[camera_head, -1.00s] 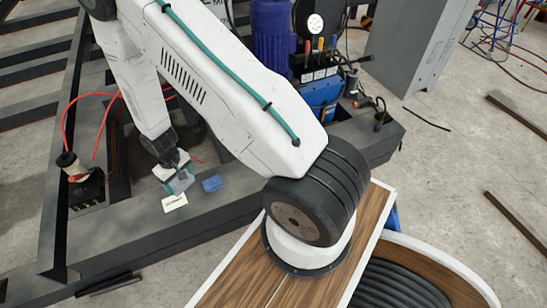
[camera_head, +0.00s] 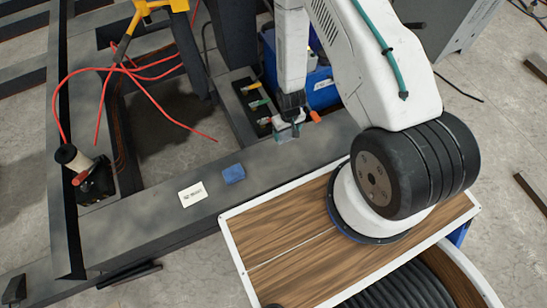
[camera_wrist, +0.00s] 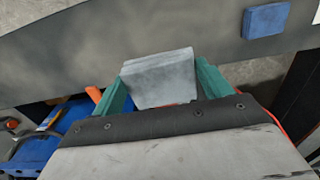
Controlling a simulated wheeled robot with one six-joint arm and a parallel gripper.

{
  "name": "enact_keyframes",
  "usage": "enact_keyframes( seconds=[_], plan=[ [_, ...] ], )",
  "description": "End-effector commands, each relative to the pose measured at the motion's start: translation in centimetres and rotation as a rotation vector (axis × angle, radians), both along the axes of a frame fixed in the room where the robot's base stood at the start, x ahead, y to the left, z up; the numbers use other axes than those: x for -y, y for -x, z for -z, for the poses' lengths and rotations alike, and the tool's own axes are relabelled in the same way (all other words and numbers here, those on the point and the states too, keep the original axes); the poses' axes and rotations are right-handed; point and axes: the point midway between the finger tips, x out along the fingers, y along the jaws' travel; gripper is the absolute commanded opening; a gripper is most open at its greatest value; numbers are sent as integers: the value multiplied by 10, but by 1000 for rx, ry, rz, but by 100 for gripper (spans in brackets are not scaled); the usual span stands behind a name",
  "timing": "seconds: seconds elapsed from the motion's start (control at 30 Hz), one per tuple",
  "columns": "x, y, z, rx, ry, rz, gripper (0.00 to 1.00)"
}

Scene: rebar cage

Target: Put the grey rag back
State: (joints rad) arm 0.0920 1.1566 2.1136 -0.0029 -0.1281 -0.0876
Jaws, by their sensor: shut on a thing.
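My gripper (camera_head: 287,127) has teal fingers and is shut on the grey rag (camera_wrist: 160,76), a folded grey block between the fingers in the wrist view. In the head view the fingers and rag are small and partly hidden by my wrist; they are at the right part of the dark beam, near the blue box. How far above the beam the rag is cannot be told. A blue rag (camera_head: 234,174) lies on the beam to the left of my gripper; it also shows in the wrist view (camera_wrist: 265,20). A white label card (camera_head: 193,194) lies left of the blue rag.
A rack of coloured-handled tools (camera_head: 255,103) and a blue box (camera_head: 321,92) stand close behind my gripper. A spool (camera_head: 72,157) and red cables (camera_head: 147,76) are at the left. The beam (camera_head: 140,217) is bare left of the card.

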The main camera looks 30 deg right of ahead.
Motion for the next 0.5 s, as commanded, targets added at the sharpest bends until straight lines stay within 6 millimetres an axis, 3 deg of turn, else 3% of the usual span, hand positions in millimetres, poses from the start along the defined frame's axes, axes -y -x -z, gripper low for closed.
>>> enact_keyframes(
  seconds=[0.03,0.2,0.33,0.5],
  plan=[
    [6,25,24,-13,-2,7,59],
    [15,87,79,-11,-2,7,59],
    [16,120,103,-6,-1,4,59],
    [14,136,115,-1,0,-1,59]
  ],
)
